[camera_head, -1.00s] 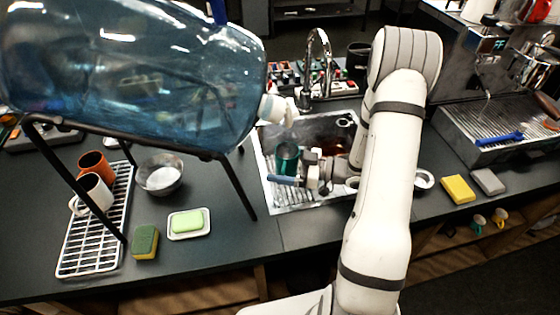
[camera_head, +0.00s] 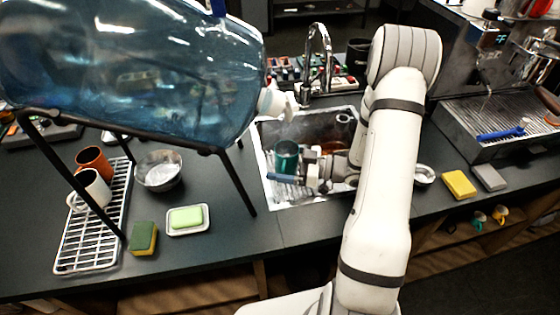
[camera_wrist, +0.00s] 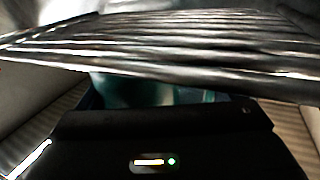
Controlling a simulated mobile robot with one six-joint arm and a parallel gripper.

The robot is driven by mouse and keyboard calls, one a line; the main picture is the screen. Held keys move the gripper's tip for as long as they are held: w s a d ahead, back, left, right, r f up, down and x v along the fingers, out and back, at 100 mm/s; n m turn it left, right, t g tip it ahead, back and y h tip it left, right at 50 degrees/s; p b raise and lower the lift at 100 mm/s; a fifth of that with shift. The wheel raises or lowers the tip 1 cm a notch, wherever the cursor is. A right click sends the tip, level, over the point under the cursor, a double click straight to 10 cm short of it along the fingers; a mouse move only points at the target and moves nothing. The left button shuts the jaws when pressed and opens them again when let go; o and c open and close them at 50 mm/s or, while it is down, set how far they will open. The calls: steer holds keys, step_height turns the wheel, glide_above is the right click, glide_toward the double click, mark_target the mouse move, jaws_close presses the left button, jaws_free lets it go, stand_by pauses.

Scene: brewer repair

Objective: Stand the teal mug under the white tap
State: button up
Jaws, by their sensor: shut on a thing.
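The teal mug (camera_head: 286,155) stands in the left part of the metal sink, and it looks upright. My gripper (camera_head: 288,175) reaches in low from the right and is shut on it. A dark blue bar at the gripper's end crosses in front of the mug's lower part. In the wrist view the teal mug (camera_wrist: 150,92) is a blurred patch, mostly hidden by metal bars and my gripper's dark body. The white tap (camera_head: 277,103) is on the neck of the big blue bottle (camera_head: 130,75), above and slightly left of the mug in the picture.
The sink (camera_head: 300,203) has a chrome faucet (camera_head: 318,60) behind it. Thin black stand legs (camera_head: 236,185) hold the bottle to the left. A white rack (camera_head: 75,262) holds a white mug (camera_head: 92,190) and an orange mug (camera_head: 94,162). A soap dish (camera_head: 188,232) and sponge (camera_head: 143,238) lie nearby.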

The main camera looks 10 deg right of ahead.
steer(key=o, duration=0.9)
